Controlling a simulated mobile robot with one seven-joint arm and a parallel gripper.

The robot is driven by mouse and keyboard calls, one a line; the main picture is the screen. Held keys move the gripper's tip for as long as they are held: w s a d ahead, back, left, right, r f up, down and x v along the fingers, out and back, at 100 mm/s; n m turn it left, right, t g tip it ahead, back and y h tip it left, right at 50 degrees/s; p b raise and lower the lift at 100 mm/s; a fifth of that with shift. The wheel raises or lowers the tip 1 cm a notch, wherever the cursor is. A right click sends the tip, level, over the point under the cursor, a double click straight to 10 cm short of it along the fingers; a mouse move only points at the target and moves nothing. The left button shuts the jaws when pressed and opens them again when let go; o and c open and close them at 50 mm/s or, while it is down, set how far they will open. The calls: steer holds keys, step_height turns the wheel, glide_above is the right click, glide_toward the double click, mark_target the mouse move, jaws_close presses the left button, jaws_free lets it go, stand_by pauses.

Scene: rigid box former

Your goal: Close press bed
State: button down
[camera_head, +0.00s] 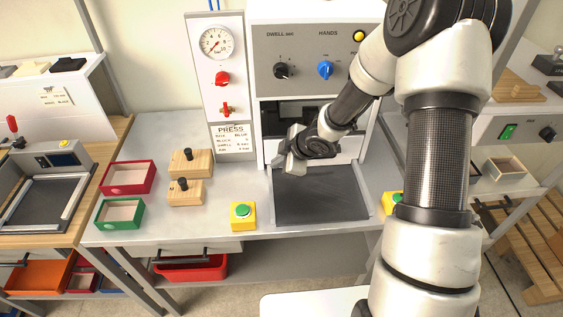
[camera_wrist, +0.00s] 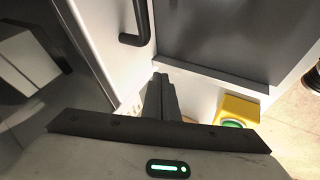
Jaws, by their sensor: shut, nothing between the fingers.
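The press (camera_head: 315,65) is a white machine with a grey control panel. Its bed (camera_head: 320,197), a dark flat plate with a light rim, sticks out at the front below the opening. The bed looks empty. My gripper (camera_head: 287,166) is at the back left of the bed, by the press opening, and partly covers that corner. In the wrist view my gripper (camera_wrist: 160,98) shows its fingers together with nothing between them. A dark plate (camera_wrist: 225,40) with a pale edge lies beyond the fingertips, seemingly the bed. I cannot tell whether the fingers touch anything.
Yellow boxes with green buttons stand left (camera_head: 243,215) and right (camera_head: 392,202) of the bed. Wooden blocks with black knobs (camera_head: 186,192), a red tray (camera_head: 128,177) and a green tray (camera_head: 119,213) are further left. A black handle (camera_wrist: 135,25) shows in the wrist view.

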steer(key=p+v, duration=0.4)
steer(key=v, duration=0.6)
steer(key=shift+s+p, duration=0.3)
steer(key=shift+s, duration=0.05)
steer(key=s+d+r+m+t+h, duration=0.15)
steer(key=d+r+m+h, duration=0.3)
steer(key=r, duration=0.55)
steer(key=s+d+r+m+t+h, duration=0.1)
steer(key=s+d+r+m+h, duration=0.2)
steer(key=d+r, duration=0.45)
steer(key=s+a+r+m+g+y, duration=0.1)
steer(key=s+a+r+m, duration=0.1)
steer(key=s, duration=0.4)
steer(key=s+a+r+m+y, duration=0.1)
steer(key=s+r+m, duration=0.1)
steer(key=s+m, duration=0.2)
steer(key=s+a+r+m+g+y, duration=0.1)
steer(key=s+a+r+m, duration=0.1)
steer(key=s, duration=0.7)
steer(key=shift+s+a+r+m+g, duration=0.35)
steer(key=shift+s+r+m, duration=0.05)
steer(key=shift+r+m, duration=0.25)
